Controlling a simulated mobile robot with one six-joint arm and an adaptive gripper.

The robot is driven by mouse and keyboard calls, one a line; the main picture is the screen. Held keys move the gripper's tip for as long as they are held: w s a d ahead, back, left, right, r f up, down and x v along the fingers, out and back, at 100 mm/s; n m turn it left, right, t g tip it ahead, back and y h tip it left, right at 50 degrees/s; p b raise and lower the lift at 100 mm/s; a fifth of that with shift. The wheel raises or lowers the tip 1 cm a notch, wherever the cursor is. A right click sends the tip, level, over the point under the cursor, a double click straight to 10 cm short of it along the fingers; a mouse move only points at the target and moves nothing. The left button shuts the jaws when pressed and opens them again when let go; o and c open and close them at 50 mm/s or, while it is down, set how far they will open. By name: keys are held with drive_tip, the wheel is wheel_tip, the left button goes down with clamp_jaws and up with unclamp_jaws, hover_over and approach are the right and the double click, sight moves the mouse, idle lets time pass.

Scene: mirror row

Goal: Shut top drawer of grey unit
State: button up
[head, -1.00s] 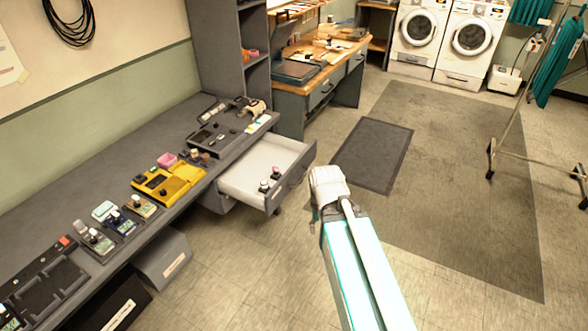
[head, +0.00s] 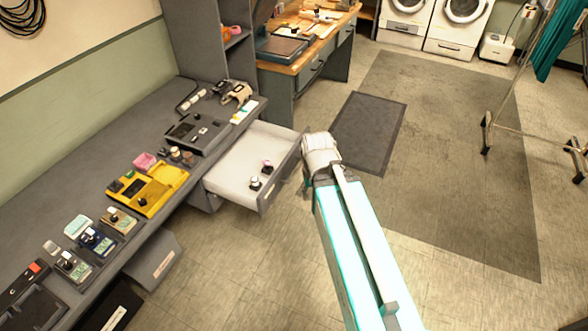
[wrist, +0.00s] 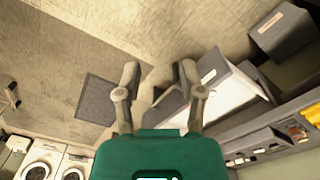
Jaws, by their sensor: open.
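The top drawer (head: 232,178) of the grey unit stands pulled out from under the grey worktop (head: 60,170). It is white inside and holds a few small knob-like items (head: 262,176). Its grey front (head: 284,176) faces right. My arm's end is just right of the front's far end in the head view, where the wrist hides most of the gripper. In the wrist view my gripper (wrist: 159,68) is open and empty, with the drawer front (wrist: 168,108) seen between and beyond its fingers. The white drawer inside (wrist: 228,90) lies to the right. I cannot tell whether they touch.
Pedals and a yellow device (head: 150,188) line the worktop. A wooden-topped desk (head: 310,45) is behind the drawer. A dark mat (head: 368,130) lies on open floor, with a clothes rack (head: 500,120) at the right.

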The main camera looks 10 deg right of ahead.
idle(0.3)
drive_tip(key=m+t+y+b, duration=0.8)
drive_tip(key=y+b, duration=0.5)
drive_tip(key=b, duration=2.1)
approach(297, 169)
drive_tip(key=s+d+t, duration=0.1)
drive_tip(key=s+d, duration=0.2)
drive_tip(key=shift+a+f+n, duration=0.1)
drive_tip(key=shift+a+n, duration=0.1)
drive_tip(key=shift+n, duration=0.2)
drive_tip(key=shift+a, duration=0.1)
drive_tip(key=b+x, duration=0.2)
drive_tip(key=x, duration=1.1)
drive_tip(key=shift+w+a+f, duration=0.15)
drive_tip(key=shift+w, duration=0.25)
